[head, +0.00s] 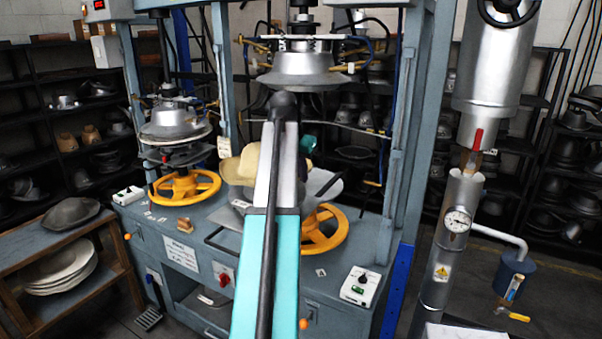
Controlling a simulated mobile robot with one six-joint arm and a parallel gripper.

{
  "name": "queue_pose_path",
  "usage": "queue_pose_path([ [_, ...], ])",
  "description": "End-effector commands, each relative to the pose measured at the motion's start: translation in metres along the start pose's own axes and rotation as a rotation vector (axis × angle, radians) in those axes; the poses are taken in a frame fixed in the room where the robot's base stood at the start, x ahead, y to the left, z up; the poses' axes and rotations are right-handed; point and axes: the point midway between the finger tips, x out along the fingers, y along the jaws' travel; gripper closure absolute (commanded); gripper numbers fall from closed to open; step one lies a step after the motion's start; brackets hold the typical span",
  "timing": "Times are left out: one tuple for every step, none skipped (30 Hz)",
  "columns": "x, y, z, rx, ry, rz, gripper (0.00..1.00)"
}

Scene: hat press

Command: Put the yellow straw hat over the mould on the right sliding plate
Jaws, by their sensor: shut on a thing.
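The yellow straw hat (246,163) shows in the middle of the head view, partly hidden behind my arm. My gripper's fingers are hidden behind my arm, around the hat's place; a teal part of my wrist shows just to the right. A grey plate edge (328,186) shows right of my arm, above the right yellow handwheel; most of the right sliding plate is hidden.
The upper press head (300,70) hangs above the hat. The left press station (175,122) stands beside it, with a yellow handwheel (184,187). A blue-grey post (408,130) and a steel pipe (452,240) stand to the right. A wooden rack (60,245) is at left.

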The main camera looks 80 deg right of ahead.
Motion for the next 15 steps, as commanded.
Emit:
queue_pose_path([
  [0.003,0.0,0.001,0.0,0.0,0.0,1.0],
  [0.004,0.0,0.002,0.0,0.0,0.0,1.0],
  [0.005,0.0,0.003,0.0,0.0,0.0,1.0],
  [0.007,0.0,0.003,0.0,0.0,0.0,1.0],
  [0.008,0.0,0.004,0.0,0.0,0.0,1.0],
  [0.01,0.001,0.004,0.0,0.0,0.0,1.0],
  [0.011,0.001,0.005,0.0,0.0,0.0,1.0],
  [0.012,0.001,0.006,0.0,0.0,0.0,1.0],
  [0.014,0.001,0.006,0.0,0.0,0.0,1.0],
  [0.015,0.001,0.007,0.0,0.0,0.0,1.0],
  [0.017,0.001,0.007,0.0,0.0,0.0,1.0],
  [0.018,0.001,0.008,0.0,0.0,0.0,1.0],
  [0.02,0.001,0.009,0.0,0.0,0.0,1.0],
  [0.021,0.001,0.009,0.0,0.0,0.0,1.0],
  [0.023,0.001,0.01,0.0,0.0,0.0,1.0],
])
